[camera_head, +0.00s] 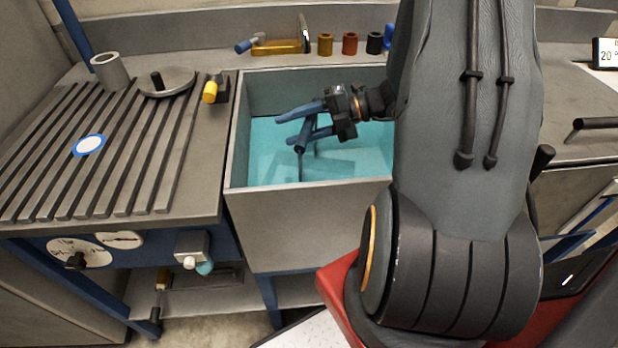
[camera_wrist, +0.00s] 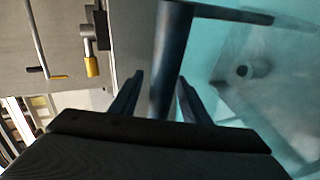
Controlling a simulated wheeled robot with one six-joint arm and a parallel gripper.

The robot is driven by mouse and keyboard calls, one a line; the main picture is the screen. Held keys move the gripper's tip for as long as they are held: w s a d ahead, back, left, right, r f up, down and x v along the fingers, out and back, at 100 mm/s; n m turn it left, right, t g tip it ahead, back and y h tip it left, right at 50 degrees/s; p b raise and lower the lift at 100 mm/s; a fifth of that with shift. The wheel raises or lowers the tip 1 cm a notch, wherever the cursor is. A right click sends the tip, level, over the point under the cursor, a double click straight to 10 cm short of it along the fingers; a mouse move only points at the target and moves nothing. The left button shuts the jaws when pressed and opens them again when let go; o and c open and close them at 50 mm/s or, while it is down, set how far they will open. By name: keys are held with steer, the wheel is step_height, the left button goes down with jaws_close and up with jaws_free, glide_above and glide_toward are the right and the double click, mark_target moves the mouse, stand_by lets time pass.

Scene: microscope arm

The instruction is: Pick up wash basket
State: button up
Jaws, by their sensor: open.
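The wash basket (camera_head: 330,167) appears as a pale, blurred shape under the blue-green water of the sink. A thin dark upright rod (camera_head: 300,165) rises from it to a dark handle bar. My gripper (camera_head: 284,130) is open above the water, with its two blue fingers pointing left around the top of that handle. In the wrist view, the dark handle bar (camera_wrist: 170,60) runs between the two open fingers of my gripper (camera_wrist: 160,77), with a gap on each side. The submerged basket also shows there only faintly at right (camera_wrist: 285,95).
The grey sink walls (camera_head: 310,205) stand close around my gripper. A ribbed drainboard (camera_head: 105,150) lies to the left, with a yellow-handled tap (camera_head: 211,91) at the sink's corner. Several small coloured cylinders, including a red one (camera_head: 350,43), stand on the back ledge.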

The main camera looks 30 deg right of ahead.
jaws_close()
stand_by(1.4)
